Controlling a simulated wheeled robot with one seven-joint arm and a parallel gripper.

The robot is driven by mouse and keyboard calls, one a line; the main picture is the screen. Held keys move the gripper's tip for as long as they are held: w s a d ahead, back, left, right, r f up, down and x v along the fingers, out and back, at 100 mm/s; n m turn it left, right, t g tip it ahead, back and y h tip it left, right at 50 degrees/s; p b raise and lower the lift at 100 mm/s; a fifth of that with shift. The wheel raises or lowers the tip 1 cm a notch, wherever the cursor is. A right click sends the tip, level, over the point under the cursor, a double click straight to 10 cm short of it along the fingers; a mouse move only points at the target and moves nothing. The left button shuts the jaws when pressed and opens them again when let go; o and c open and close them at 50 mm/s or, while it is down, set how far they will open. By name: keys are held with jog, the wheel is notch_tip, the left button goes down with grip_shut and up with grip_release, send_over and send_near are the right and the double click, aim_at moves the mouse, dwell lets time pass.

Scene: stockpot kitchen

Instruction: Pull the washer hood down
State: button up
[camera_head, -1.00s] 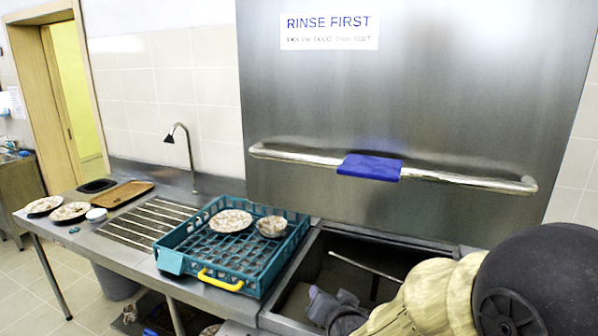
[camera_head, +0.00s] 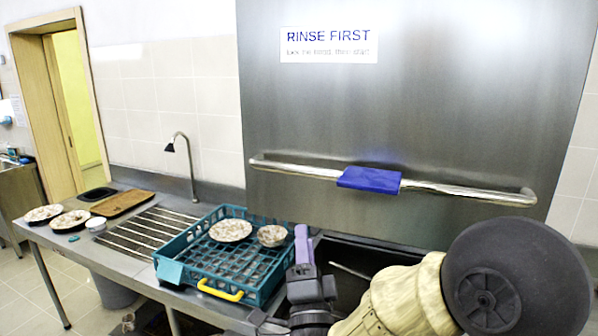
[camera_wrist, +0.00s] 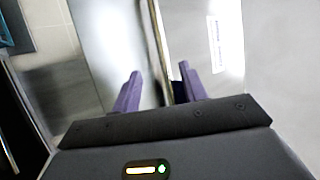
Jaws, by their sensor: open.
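The washer hood (camera_head: 430,100) is a large steel panel, raised above the dark wash bay. A chrome bar handle (camera_head: 290,170) runs across its lower part, with a blue grip (camera_head: 369,180) at its middle. My gripper (camera_head: 302,240) is below the bar and left of the blue grip, its purple fingers pointing up. In the wrist view the fingers of my gripper (camera_wrist: 160,90) are apart, with nothing held. The bar (camera_wrist: 159,45) lines up between them there, but I cannot tell how far beyond the tips it is.
A teal dish rack (camera_head: 172,270) with a plate (camera_head: 231,230) and a bowl (camera_head: 271,236) stands just left of my gripper. A faucet (camera_head: 185,160) rises behind the drainboard. Plates and a brown tray (camera_head: 122,203) lie farther left.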

aim_at(300, 175)
jog(key=p+x, duration=0.8)
jog(key=x, duration=0.8)
jog(key=shift+w+r, duration=0.15)
jog(key=shift+r, duration=0.05)
jog(key=shift+w+a+r+p, duration=0.15)
jog(key=shift+w+p, duration=0.15)
jog(key=shift+w, duration=0.2)
grip_shut()
